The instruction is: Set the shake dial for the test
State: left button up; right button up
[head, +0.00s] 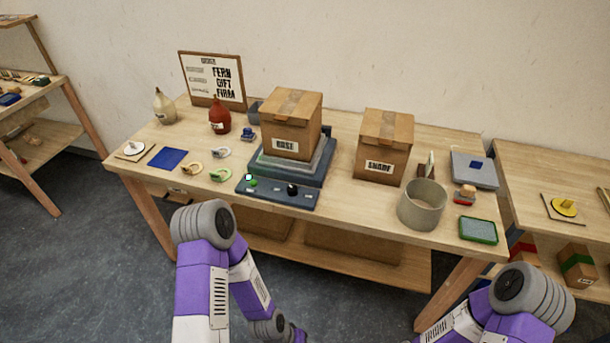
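A dark control panel (272,198) lies at the front edge of the table, before a grey stepped platform (262,165). A black round dial (292,189) sits on the panel's right half; its setting is too small to read. A green button (252,183) and a small pale light or marker are on the left half. A cardboard box (291,118) with a white label stands upright on the platform. My two arms come in from the bottom, below the table's front edge. Neither gripper can be seen.
A second labelled box (384,140) stands right of the platform, with a grey round container (422,204) in front of it. A green tray (478,230) lies at the front right.

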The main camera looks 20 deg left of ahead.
aim_at(292, 192)
jog(key=u, duration=0.45)
jog(key=i, duration=0.55)
jog(key=u, duration=0.6)
